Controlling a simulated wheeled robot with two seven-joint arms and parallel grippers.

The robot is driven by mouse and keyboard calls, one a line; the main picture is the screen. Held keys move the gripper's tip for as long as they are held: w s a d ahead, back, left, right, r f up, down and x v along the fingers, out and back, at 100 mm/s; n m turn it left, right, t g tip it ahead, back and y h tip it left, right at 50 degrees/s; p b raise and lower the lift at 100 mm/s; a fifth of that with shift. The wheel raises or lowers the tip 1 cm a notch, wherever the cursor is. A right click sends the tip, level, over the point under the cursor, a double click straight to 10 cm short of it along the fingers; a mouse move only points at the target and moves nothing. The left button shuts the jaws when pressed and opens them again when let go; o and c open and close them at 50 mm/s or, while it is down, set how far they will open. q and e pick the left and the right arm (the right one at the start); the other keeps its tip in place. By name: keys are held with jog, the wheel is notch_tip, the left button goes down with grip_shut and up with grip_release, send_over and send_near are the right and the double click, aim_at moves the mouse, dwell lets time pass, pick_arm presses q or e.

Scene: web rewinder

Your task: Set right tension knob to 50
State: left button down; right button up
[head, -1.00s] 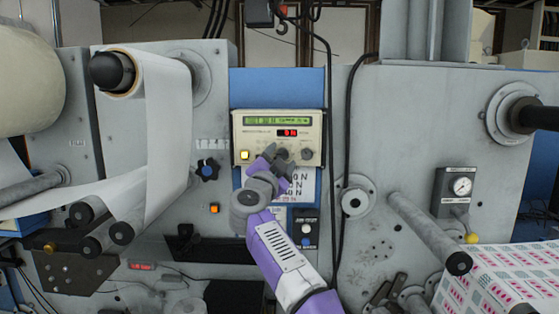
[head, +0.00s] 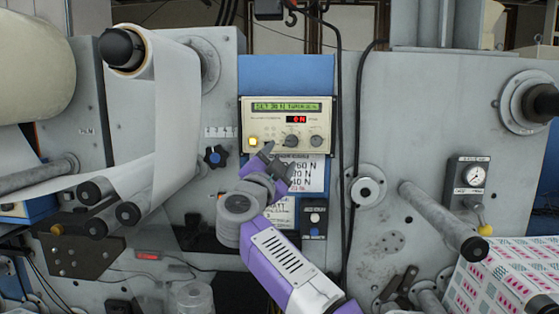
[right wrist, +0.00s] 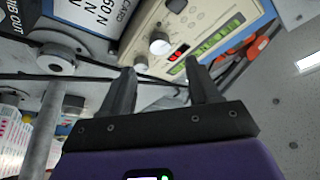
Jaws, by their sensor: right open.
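The cream tension control box (head: 326,108) is on the blue panel in the head view. Its green display seems to begin "SET 30 N"; the red readout (head: 296,119) seems to show 0 N. A grey knob (head: 291,141) sits below the readout, with a smaller round fitting (head: 316,142) to its right. The knob also shows light-faced in the right wrist view (right wrist: 159,44), with a darker knob (right wrist: 176,5) at the top edge. My right gripper (head: 275,160) is open and empty, just below the box; the knob lies beyond the gap between its fingers. My left gripper is out of view.
A card with N values (head: 305,172) hangs below the box, partly behind my right gripper. A black cable (head: 347,215) runs down to the right. Rollers (head: 440,220) stick out at right, and a white web (head: 175,120) hangs at left.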

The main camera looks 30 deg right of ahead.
aim_at(291, 144)
jog(key=w+d+n+t+y+p, duration=0.1)
jog(key=d+n, duration=0.1)
jog(key=n, duration=0.2)
jog(key=w+d+r+n+t+y+p, duration=0.1)
jog(key=w+d+n+t, duration=0.1)
jog(key=n, duration=0.2)
jog(key=w+d+n+t+y+p, duration=0.1)
jog(key=w+d+n+y+p, duration=0.1)
jog(key=n, duration=0.2)
jog(key=shift+d+r+n+t, duration=0.15)
jog(key=shift+r+n+t, duration=0.15)
jog(key=shift+t, duration=0.1)
jog(key=c, duration=1)
jog(key=shift+c, duration=0.2)
jog(key=shift+m, duration=0.4)
